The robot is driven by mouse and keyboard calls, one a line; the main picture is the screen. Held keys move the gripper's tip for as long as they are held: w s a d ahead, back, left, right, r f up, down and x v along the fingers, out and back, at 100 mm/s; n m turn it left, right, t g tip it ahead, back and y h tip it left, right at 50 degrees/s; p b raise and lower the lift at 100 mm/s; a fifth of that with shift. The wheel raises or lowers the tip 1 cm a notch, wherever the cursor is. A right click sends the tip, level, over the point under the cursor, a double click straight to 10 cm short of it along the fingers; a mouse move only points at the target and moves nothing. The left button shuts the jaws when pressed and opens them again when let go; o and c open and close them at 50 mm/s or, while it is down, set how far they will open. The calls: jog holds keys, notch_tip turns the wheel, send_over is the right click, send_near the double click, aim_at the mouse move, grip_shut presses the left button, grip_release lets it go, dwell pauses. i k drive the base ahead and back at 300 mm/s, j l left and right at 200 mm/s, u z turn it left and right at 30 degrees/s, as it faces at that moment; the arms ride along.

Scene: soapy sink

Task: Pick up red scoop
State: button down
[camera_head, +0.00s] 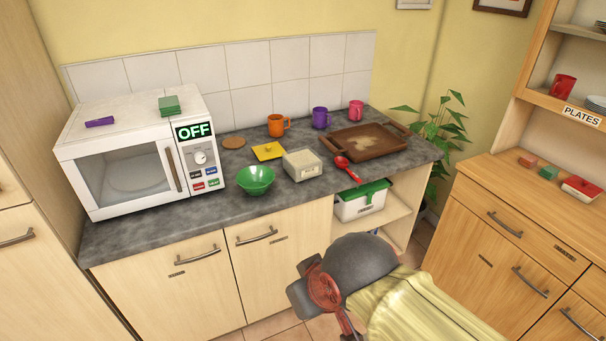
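The red scoop (346,168) lies on the dark grey counter (312,199), in front of the brown wooden tray (370,150) and right of a cream box (302,164). Its round bowl end is toward the back and its handle points to the front right, near the counter's front edge. Part of my arm, grey and red with a yellow cover, shows at the bottom, in front of the counter and apart from the scoop. No gripper fingers are visible.
A green bowl (256,180), yellow square item (268,151) and microwave (130,160) stand left. Orange (276,126), purple (320,117) and pink (355,110) mugs stand behind. A white bin with a green lid (360,203) sits on a shelf below. A wooden cabinet (520,215) stands right.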

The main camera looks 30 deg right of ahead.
aim_at(341, 162)
jog(key=i+l, duration=0.45)
jog(key=i, duration=0.15)
jog(key=i+l+z, duration=0.1)
jog(key=i+l, duration=0.35)
jog(key=z, duration=0.45)
jog(key=i+z, duration=0.1)
jog(key=z, duration=0.35)
jog(key=i+z, duration=0.1)
jog(key=z, duration=0.85)
jog(key=j, duration=0.1)
